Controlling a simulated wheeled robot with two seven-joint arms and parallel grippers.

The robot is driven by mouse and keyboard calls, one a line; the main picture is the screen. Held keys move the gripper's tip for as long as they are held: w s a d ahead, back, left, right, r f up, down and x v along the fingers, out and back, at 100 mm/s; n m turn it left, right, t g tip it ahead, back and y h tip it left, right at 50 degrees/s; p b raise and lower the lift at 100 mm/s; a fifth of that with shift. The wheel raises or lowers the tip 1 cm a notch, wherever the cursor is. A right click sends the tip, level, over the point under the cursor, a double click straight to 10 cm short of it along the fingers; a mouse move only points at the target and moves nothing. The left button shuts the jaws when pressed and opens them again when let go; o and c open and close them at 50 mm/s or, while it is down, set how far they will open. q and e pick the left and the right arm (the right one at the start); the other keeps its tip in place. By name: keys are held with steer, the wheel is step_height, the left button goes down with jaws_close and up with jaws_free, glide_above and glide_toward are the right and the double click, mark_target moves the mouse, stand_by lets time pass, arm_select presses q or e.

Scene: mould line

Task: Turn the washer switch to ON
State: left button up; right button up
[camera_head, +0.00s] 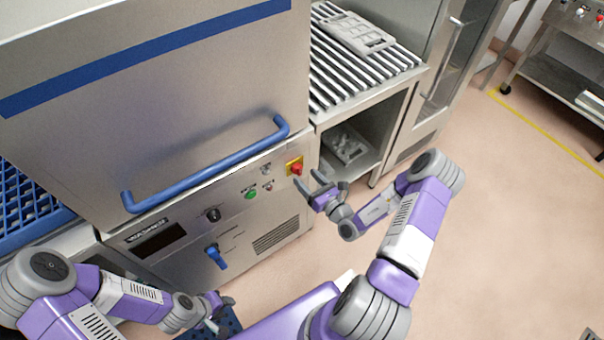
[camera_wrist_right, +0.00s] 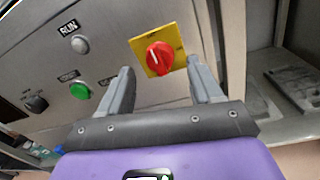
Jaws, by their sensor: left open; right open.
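The washer is a large steel machine (camera_head: 240,222) with a blue bar handle. Its red rotary switch (camera_head: 296,169) sits on a yellow square plate at the right end of the front panel. In the right wrist view the red switch (camera_wrist_right: 160,58) lies ahead, between and beyond the fingertips, with its white mark tilted toward the upper left. My right gripper (camera_head: 318,185) is open and empty, just right of the switch and apart from it. My left gripper (camera_head: 218,308) is low at the front, apart from the panel; its fingers are small in view.
The panel also holds a green button (camera_head: 251,194), a black knob (camera_head: 213,214), a blue lever (camera_head: 216,256) and a RUN lamp (camera_wrist_right: 80,45). A roller table (camera_head: 365,75) with a grey tray stands at right. A blue rack (camera_head: 25,210) is at left. Open floor lies right.

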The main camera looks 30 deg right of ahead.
mark_target(301, 173)
steer(key=shift+w+a, duration=0.15)
steer(key=shift+w, duration=0.75)
steer(key=shift+w+a, duration=0.15)
steer(key=shift+w, duration=0.7)
steer(key=c, duration=1)
steer(key=shift+c, duration=0.2)
